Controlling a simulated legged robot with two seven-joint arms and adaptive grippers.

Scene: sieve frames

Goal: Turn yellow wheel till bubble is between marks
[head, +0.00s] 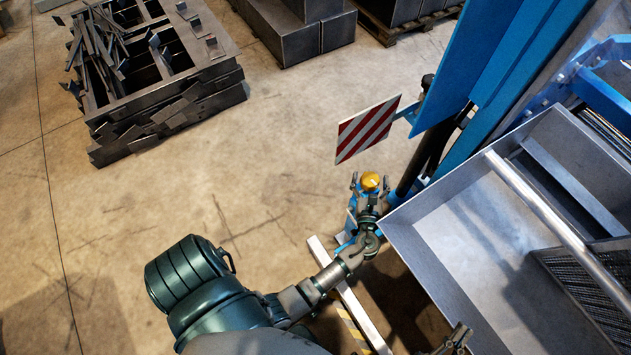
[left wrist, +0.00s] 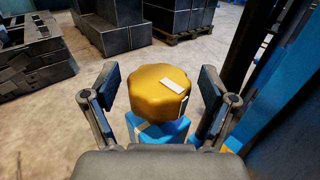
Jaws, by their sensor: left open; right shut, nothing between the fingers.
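The yellow wheel (head: 370,181) is a small ribbed knob on a blue mount, beside the lower end of the blue frame. It fills the middle of the left wrist view (left wrist: 160,92), with a white mark on its top. My left gripper (head: 369,187) is open, with one finger on each side of the wheel. In the left wrist view, gaps show between the wheel and both fingers (left wrist: 158,88). My right gripper (head: 458,338) is shut and empty at the bottom edge of the head view. No bubble or marks can be made out in either view.
A grey metal trough (head: 470,250) stands just right of the wheel. A red-and-white striped plate (head: 368,129) and a blue post (head: 500,65) are behind it. A stack of dark metal frames (head: 155,75) lies at the upper left. The floor (head: 140,200) left of the wheel is clear.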

